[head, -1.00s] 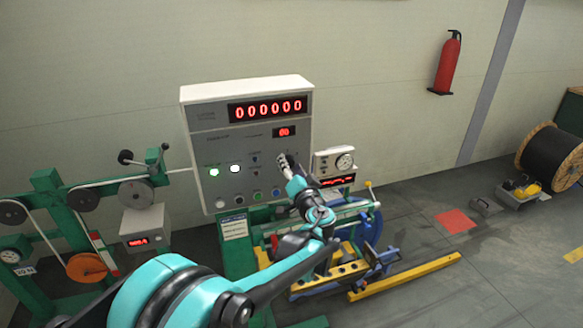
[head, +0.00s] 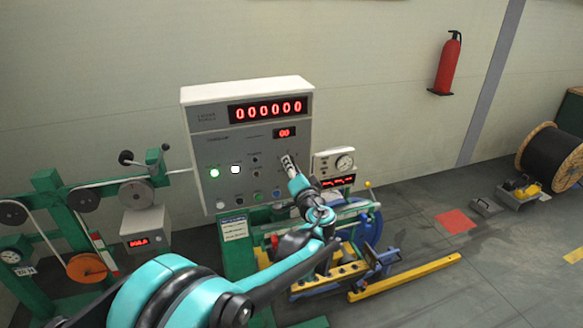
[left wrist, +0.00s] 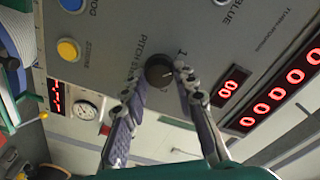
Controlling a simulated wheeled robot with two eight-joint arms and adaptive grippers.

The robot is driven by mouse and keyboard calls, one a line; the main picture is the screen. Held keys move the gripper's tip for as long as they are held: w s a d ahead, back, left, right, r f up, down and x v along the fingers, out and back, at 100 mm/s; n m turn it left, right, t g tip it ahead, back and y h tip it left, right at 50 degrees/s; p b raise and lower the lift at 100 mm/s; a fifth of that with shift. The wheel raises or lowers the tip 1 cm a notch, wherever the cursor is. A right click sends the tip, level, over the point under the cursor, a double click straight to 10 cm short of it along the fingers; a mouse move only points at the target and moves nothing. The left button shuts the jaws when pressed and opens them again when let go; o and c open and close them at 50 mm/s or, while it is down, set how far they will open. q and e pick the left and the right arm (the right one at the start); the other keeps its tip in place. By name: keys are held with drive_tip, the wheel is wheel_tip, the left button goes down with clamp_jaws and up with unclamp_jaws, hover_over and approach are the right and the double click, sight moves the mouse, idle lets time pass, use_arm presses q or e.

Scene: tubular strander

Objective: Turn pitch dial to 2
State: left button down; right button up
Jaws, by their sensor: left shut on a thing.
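The pitch dial (left wrist: 159,71) is a round black knob on the grey control panel (head: 213,150), beside the printed word PITCH in the left wrist view. A printed 1 stands near its rim, and the dial's exact setting is too small to read. My left gripper (head: 287,161) reaches the right part of the panel in the head view. In the left wrist view its two fingers (left wrist: 160,78) are on either side of the dial, shut on it. In the head view the gripper hides the dial. My right gripper is not in view.
The panel carries red displays (head: 267,109), a lit green button (head: 214,173) and a white button (head: 235,169). A yellow button (left wrist: 68,49) is near the dial. A gauge box (head: 343,162) stands right of the panel, above the green and blue strander frame (head: 372,240).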

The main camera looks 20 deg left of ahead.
use_arm(q)
drive_tip(key=m, duration=0.8)
drive_tip(key=shift+m, duration=0.3)
idle(0.3)
drive_tip(key=c, duration=1.2)
unclamp_jaws()
drive_tip(key=v, duration=1.2)
drive_tip(key=shift+w+d+r, duration=0.1)
drive_tip(key=shift+d+r, duration=0.05)
